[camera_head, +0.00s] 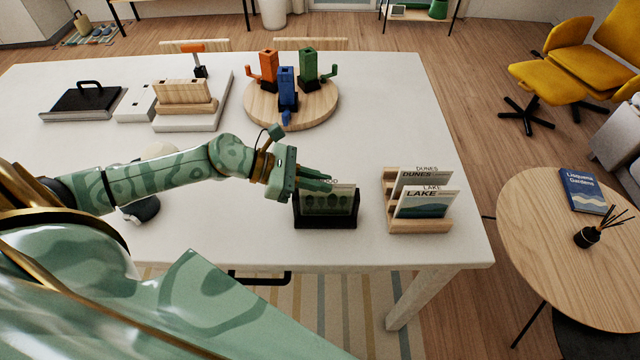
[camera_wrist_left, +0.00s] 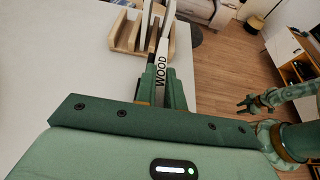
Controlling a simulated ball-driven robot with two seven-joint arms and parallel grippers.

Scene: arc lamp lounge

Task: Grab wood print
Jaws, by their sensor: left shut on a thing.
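The wood print (camera_head: 328,202) stands in a black holder (camera_head: 325,222) near the table's front edge. My left gripper (camera_head: 326,184) is shut on the print's top edge, and its fingers cover part of the title. In the left wrist view the print (camera_wrist_left: 162,68) shows edge-on with the word WOOD, between the fingers of the left gripper (camera_wrist_left: 161,92). My right gripper (camera_wrist_left: 246,104) shows only in the left wrist view, empty and away from the table, its fingers spread.
Just right, a wooden rack (camera_head: 420,226) holds the Dunes print (camera_head: 410,180) and Lake print (camera_head: 427,204). A round side table (camera_head: 540,240) stands at right.

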